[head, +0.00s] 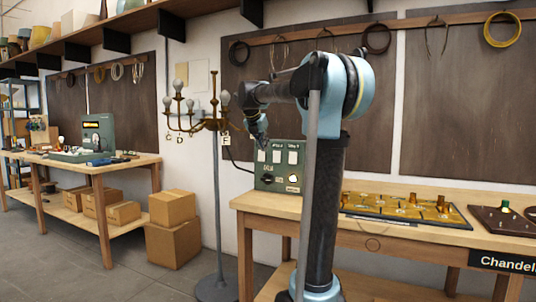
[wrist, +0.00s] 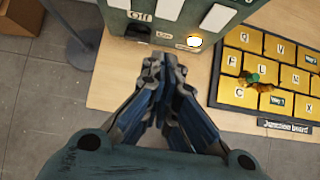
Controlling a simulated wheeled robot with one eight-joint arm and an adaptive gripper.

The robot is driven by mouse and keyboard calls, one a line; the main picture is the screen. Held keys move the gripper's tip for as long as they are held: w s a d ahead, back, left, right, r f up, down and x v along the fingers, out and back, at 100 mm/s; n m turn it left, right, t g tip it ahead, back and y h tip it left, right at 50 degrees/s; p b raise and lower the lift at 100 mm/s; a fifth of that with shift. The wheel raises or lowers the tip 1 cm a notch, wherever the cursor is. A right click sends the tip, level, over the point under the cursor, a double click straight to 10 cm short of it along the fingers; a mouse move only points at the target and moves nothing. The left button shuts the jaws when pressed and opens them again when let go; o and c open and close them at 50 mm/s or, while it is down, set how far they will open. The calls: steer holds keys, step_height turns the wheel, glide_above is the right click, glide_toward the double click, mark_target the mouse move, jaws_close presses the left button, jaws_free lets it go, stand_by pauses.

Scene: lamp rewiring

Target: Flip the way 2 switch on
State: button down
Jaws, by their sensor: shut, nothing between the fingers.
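The green switch panel (head: 279,180) stands upright at the left end of the right bench. It has several white plates along its upper part, a dark knob and a lit round lamp (head: 293,178). The wrist view shows its lower part (wrist: 175,37), with an "Off" label, white plates (wrist: 217,18) and the glowing lamp (wrist: 194,40). I cannot tell which plate is the way 2 switch or its position. My gripper (head: 264,146) is at the panel's upper left in the head view. In the wrist view my gripper (wrist: 164,72) is shut and empty, in front of the panel's base; contact is unclear.
The junction board (head: 405,208) with yellow lettered tiles lies on the bench right of the panel; it also shows in the wrist view (wrist: 232,62). A brass chandelier (head: 212,124) on a stand is left of the panel. Cardboard boxes (head: 173,245) sit on the floor.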

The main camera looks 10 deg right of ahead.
mark_target(277, 156)
steer(key=shift+f, duration=0.15)
steer(key=w+d+r+x, duration=0.1)
steer(key=x, duration=1.1)
steer(key=shift+w+d, duration=0.15)
steer(key=shift+w, duration=0.35)
